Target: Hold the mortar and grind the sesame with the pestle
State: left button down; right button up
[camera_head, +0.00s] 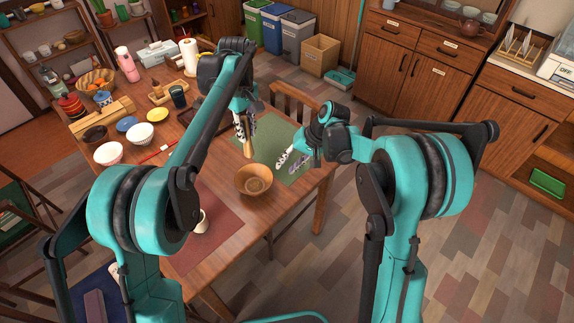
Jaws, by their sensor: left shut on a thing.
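The mortar (241,188), a brown wooden bowl, stands upright near the table's right front part, with a tan patch of sesame (257,186) at its bottom. My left gripper (246,139) is shut on the light wooden pestle (248,150), which points down. The pestle's lower end shows just beyond the mortar's far rim; I cannot tell its exact height. My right gripper (288,162) is to the right of the mortar and apart from it. Its fingers are spread, with nothing between them.
A green placemat (272,134) lies behind the mortar and a dark red one (215,222) in front. A small white cup (201,223) stands at the front left. Bowls, including a white one (139,134), and a paper towel roll (189,56) occupy the table's left and back. A chair (292,101) stands behind.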

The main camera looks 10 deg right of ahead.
aim_at(272, 181)
jog(key=x, duration=1.3)
jog(key=shift+w+f, duration=0.2)
jog(key=shift+f, duration=0.1)
jog(key=shift+c, duration=0.3)
grip_shut()
